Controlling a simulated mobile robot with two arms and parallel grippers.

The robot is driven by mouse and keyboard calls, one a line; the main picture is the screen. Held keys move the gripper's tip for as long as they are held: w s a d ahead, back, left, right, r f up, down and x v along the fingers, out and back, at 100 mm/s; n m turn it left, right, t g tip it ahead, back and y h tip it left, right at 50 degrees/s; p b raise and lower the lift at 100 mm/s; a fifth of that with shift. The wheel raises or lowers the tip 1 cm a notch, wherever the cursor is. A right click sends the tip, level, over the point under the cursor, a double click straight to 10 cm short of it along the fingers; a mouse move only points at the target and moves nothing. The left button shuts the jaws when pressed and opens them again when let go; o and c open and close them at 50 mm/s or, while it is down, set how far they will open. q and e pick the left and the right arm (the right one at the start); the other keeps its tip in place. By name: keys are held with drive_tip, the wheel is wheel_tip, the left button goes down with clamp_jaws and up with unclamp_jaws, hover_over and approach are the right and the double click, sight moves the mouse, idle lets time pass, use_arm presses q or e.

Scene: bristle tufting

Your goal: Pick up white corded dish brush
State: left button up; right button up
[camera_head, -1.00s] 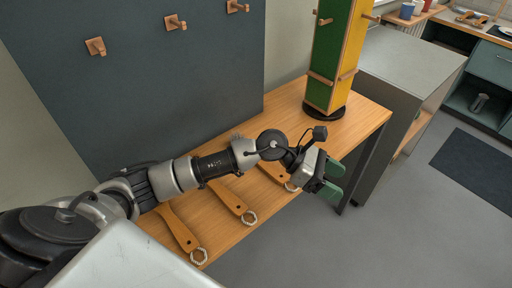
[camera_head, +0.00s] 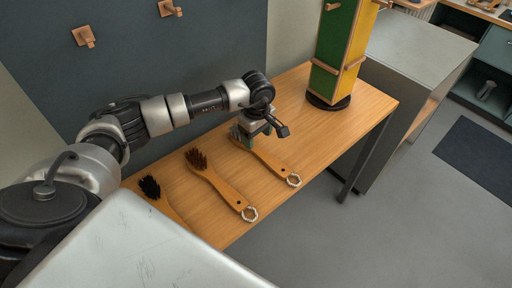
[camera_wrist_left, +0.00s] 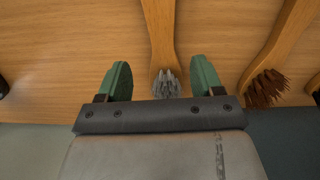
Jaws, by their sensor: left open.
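The dish brush with grey-white bristles lies on the wooden table, its wooden handle (camera_head: 270,161) ending in a white corded loop (camera_head: 294,180). In the left wrist view its pale bristles (camera_wrist_left: 166,86) and handle (camera_wrist_left: 160,28) sit between the two green fingers. My left gripper (camera_head: 255,135) is over the bristle end of this brush, hiding that end in the head view. In the left wrist view the gripper (camera_wrist_left: 161,80) is open, with gaps on both sides of the brush. My right gripper is not in view.
A brush with brown bristles (camera_head: 197,159) and one with black bristles (camera_head: 150,187) lie to the left on the table (camera_head: 290,118). A green and yellow post (camera_head: 337,60) stands on a black base at the right. Wooden pegs (camera_head: 83,37) are on the dark wall panel.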

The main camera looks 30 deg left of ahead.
sight(256, 149)
use_arm(q)
drive_tip(key=f, duration=0.2)
drive_tip(key=f+p, duration=0.1)
drive_tip(key=shift+s+f, duration=0.2)
drive_tip(key=shift+f, duration=0.7)
drive_tip(key=shift+c, duration=0.8)
drive_tip(key=c, duration=0.9)
drive_tip(key=shift+o, duration=0.2)
